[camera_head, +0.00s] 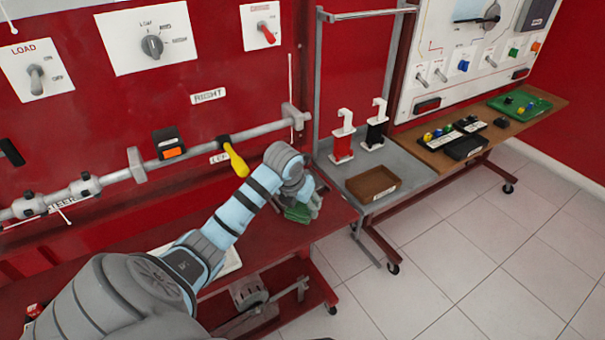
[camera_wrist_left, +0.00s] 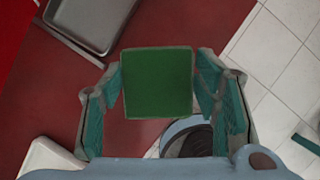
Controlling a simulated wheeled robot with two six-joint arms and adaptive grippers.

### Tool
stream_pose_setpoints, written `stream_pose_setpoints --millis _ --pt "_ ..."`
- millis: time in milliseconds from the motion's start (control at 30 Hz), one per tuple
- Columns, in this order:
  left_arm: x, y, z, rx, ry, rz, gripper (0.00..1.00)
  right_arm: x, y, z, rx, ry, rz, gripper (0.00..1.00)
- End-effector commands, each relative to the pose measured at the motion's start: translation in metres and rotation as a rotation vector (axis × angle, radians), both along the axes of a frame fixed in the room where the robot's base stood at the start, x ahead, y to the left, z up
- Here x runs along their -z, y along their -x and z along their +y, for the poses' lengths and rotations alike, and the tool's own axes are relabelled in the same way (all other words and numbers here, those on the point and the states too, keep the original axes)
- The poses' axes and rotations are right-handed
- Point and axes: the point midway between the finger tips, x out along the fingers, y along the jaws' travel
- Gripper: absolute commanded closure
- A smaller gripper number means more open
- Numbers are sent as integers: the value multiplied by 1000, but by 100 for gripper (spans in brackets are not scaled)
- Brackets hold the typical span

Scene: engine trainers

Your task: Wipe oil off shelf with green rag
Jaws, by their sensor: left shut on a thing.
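The green rag (camera_head: 296,214) is at the right end of the red shelf (camera_head: 262,232). In the left wrist view the rag (camera_wrist_left: 157,82) shows as a dark green square between the two fingers. My left gripper (camera_head: 311,203) is shut on the rag, low over the shelf near its right edge. I cannot tell from these frames whether the rag touches the shelf. No oil can be made out; the arm and gripper cover part of the shelf. My right gripper is not in view.
A grey tray (camera_wrist_left: 92,22) lies on the red surface in the left wrist view. A yellow-handled tool (camera_head: 235,160) hangs above the shelf. Tiled floor (camera_head: 450,260) is clear.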

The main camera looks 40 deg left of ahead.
Motion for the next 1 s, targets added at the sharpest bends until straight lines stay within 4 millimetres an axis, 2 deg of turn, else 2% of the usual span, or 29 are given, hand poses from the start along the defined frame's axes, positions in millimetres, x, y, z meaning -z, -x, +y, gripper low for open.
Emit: stream_pose_setpoints --millis 100,300,1000 --pt "-15 2 2 -4 -2 0 66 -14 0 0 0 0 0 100" --pt "-25 4 4 -9 0 0 66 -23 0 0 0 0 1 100" --pt "-24 4 5 -10 0 0 66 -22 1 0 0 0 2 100"
